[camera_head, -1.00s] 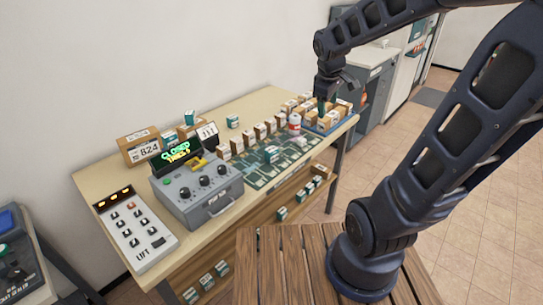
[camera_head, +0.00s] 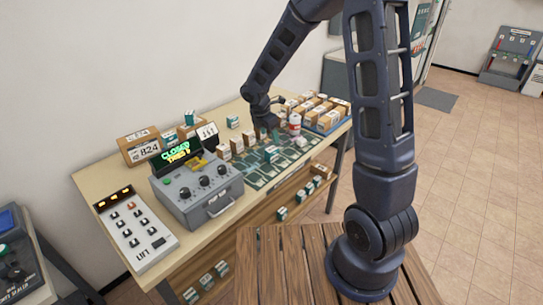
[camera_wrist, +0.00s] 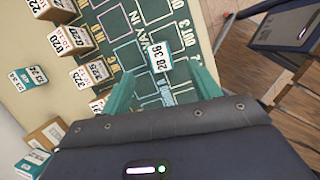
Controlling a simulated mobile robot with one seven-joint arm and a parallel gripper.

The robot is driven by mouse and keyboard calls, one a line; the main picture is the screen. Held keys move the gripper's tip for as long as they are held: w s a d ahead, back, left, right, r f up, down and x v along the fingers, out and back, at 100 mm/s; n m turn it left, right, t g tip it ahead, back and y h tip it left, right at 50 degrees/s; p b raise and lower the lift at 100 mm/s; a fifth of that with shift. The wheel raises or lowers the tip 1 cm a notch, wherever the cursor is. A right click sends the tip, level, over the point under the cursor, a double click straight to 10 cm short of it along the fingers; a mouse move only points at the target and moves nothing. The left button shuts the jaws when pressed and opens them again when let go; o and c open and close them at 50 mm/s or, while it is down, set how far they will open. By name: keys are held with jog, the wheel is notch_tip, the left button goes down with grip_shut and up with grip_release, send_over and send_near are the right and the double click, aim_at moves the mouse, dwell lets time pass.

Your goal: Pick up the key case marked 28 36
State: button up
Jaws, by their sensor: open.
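The key case marked 28 36 (camera_wrist: 161,58) lies on the green mat (camera_wrist: 118,30) in the wrist view, its white label facing up. In the head view, a small teal case (camera_head: 270,153) on the mat appears to be the same one. My gripper (camera_wrist: 163,74) is open, with its two teal fingers on either side of the case's lower end. I cannot tell how high the fingers are above the mat. In the head view my gripper (camera_head: 266,126) hangs over the mat's back part, and its fingertips are hard to make out.
Several labelled boxes stand in a row behind the mat, including one marked 325 (camera_wrist: 90,74). A blue tray of boxes (camera_head: 331,121) and a red-and-white can (camera_head: 294,123) are to the right. A grey control box (camera_head: 198,192) stands to the left.

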aim_at(271, 149)
jog(key=shift+a+f+n, duration=0.4)
jog(key=shift+a+f, duration=0.1)
jog(key=shift+f, duration=0.2)
jog(key=shift+x, duration=5.3)
jog(key=shift+s, duration=0.15)
jog(key=c, duration=1.1)
jog(key=shift+r, duration=0.1)
